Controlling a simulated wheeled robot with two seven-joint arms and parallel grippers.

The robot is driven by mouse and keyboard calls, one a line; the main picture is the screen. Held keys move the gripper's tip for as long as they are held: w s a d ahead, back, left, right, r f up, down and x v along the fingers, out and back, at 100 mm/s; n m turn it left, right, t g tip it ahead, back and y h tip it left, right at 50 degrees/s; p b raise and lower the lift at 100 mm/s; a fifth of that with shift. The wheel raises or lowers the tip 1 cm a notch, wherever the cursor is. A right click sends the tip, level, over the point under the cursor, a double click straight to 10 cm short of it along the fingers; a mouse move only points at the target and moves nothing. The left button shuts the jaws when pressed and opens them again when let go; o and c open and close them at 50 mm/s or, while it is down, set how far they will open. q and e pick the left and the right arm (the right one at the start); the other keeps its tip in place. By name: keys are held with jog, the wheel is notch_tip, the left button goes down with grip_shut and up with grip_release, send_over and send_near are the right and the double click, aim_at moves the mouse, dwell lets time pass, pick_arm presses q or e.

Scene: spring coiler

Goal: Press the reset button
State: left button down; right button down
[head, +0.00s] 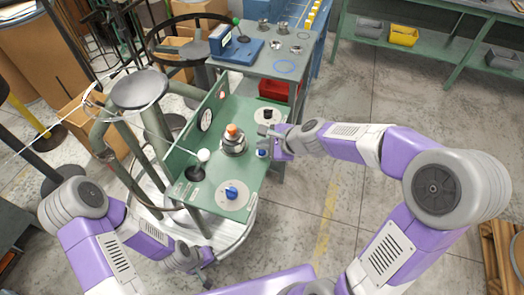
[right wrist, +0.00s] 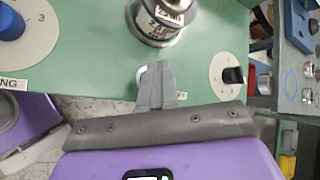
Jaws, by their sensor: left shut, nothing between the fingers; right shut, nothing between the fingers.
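A green control panel (head: 213,193) stands in the middle of the head view. A small blue round part (head: 262,153), probably the reset button, shows at its right edge, beside my right gripper (head: 266,141). In the right wrist view the shut fingers (right wrist: 157,86) reach over the panel edge and hide what lies directly behind them. A white patch shows just left of them. I cannot tell whether they touch anything. My left gripper (head: 205,279) is low in the head view, shut and away from the panel.
The panel carries a black knob (head: 267,114), a metal cylinder with an orange top (head: 232,136), a blue knob (head: 232,193) and a white-ball lever (head: 203,155). A round gauge stands at its back. A bench (head: 285,66) lies behind; the floor at right is open.

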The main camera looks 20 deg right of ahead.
aim_at(264, 154)
jog(key=shift+f, duration=0.3)
jog(key=shift+f+b, duration=0.4)
jog(key=shift+b, duration=0.15)
dwell(0.3)
jog(key=shift+r, duration=0.1)
jog(key=shift+r+p, duration=0.7)
jog(key=shift+p, duration=0.1)
notch_tip(264, 154, up, 5)
jog(key=p, duration=0.5)
jog(key=shift+r, duration=0.1)
dwell(0.8)
